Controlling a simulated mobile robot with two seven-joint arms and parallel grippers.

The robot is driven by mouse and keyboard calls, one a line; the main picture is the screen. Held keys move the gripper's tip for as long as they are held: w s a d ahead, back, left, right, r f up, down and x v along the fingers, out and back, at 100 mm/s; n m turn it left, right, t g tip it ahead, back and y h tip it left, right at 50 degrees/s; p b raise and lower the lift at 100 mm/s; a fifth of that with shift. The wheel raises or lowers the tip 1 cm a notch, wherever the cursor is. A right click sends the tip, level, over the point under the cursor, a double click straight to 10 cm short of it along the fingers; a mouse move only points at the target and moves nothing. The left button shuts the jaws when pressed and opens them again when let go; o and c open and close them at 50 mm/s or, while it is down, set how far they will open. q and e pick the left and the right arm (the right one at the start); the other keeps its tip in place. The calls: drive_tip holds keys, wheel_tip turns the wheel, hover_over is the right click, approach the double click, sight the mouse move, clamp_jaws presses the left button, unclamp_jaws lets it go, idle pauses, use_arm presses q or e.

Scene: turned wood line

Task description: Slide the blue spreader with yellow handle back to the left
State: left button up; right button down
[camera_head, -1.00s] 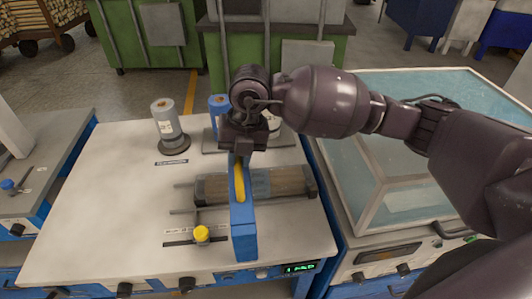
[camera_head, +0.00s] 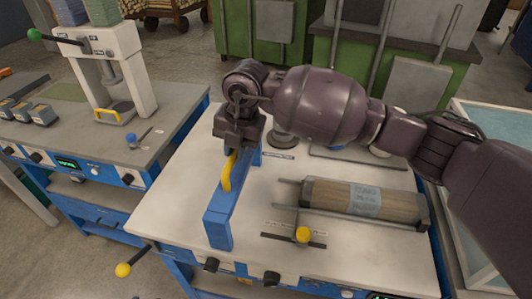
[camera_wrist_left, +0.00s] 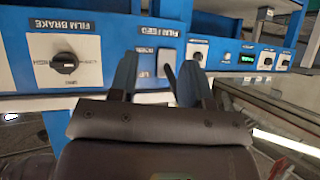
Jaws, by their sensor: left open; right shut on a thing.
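The blue spreader (camera_head: 222,216) is a long bar lying front to back on the left part of the white bench top. Its yellow handle (camera_head: 227,174) runs along its upper side. My right gripper (camera_head: 232,147) is shut on the yellow handle at its far end, and hides that end. The wrapped wooden roll (camera_head: 385,201) lies to the right of the spreader, clear of it. My left gripper (camera_wrist_left: 156,78) shows only in the left wrist view, open and empty in front of the blue control panel (camera_wrist_left: 145,25).
The white bench top (camera_head: 190,165) has a yellow knob on a slotted bar (camera_head: 303,235) right of the spreader. A glass-topped case (camera_head: 495,130) stands at the right.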

drive_tip(key=w+a, duration=0.1)
drive_tip(key=a, duration=0.5)
drive_tip(key=shift+w+a+b, duration=0.15)
drive_tip(key=shift+w+b, duration=0.25)
drive_tip(key=shift+r, duration=0.15)
drive_tip(key=c, duration=1.5)
unclamp_jaws()
drive_tip(key=o, duration=0.4)
drive_tip(key=shift+a, duration=0.25)
drive_tip(key=shift+o, duration=0.2)
drive_tip(key=shift+d, duration=0.1)
wheel_tip(320, 180, up, 10)
drive_tip(key=d, duration=0.2)
drive_tip(key=shift+s+r+p, duration=0.2)
drive_tip(key=shift+s+p, duration=0.1)
drive_tip(key=shift+p, duration=0.05)
